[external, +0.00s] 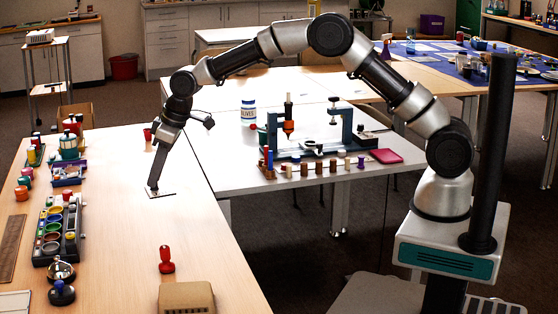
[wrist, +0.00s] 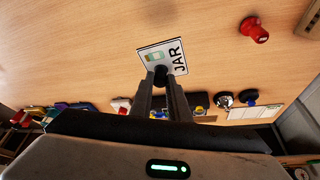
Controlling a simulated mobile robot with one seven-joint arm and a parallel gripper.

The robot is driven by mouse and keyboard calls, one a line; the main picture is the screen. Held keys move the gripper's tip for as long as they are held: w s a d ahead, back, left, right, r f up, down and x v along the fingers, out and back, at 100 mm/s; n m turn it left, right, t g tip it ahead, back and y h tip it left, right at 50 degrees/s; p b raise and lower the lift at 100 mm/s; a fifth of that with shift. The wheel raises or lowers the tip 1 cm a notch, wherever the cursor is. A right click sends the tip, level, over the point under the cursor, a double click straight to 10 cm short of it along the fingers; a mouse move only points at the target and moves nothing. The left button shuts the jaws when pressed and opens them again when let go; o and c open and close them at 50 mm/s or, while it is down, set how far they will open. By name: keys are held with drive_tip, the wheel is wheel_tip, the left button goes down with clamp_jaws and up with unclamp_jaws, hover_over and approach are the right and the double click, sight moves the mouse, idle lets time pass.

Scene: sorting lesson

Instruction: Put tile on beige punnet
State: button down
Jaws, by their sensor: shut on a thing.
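The tile (external: 164,194) is a thin white square with a green jar picture, the word JAR and a dark knob; it also shows in the wrist view (wrist: 178,47). My gripper (external: 153,188) points down over the wooden table and is shut on the tile's knob, as the wrist view shows between the fingertips (wrist: 160,80). The tile is at or just above the tabletop; I cannot tell if it touches. The beige punnet (external: 187,297) stands at the near edge of the external view, partly cut off, well apart from my gripper.
A red stamp (external: 166,260) stands between the tile and the punnet; it also shows in the wrist view (wrist: 255,30). A dark tray of paint pots (external: 52,241), a chrome bell (external: 61,271) and a dark-blue knobbed stamp (external: 61,293) line the left. The table's middle is clear.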

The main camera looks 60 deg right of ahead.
drive_tip(key=s+a+r+n+y+p, duration=0.15)
drive_tip(key=s+a+n, duration=0.25)
drive_tip(key=s+a, duration=0.95)
drive_tip(key=n+g, duration=0.2)
drive_tip(key=n, duration=0.2)
hover_over(171, 295)
drive_tip(key=s+d, duration=0.1)
drive_tip(key=d, duration=0.1)
drive_tip(key=shift+y, duration=0.25)
wheel_tip(171, 295, down, 4)
drive_tip(key=shift+f, duration=0.15)
drive_tip(key=shift+f+b, duration=0.5)
drive_tip(key=shift+f, duration=1.55)
drive_tip(key=shift+f, duration=0.2)
drive_tip(key=c, duration=1.7)
unclamp_jaws()
drive_tip(key=shift+r, duration=0.1)
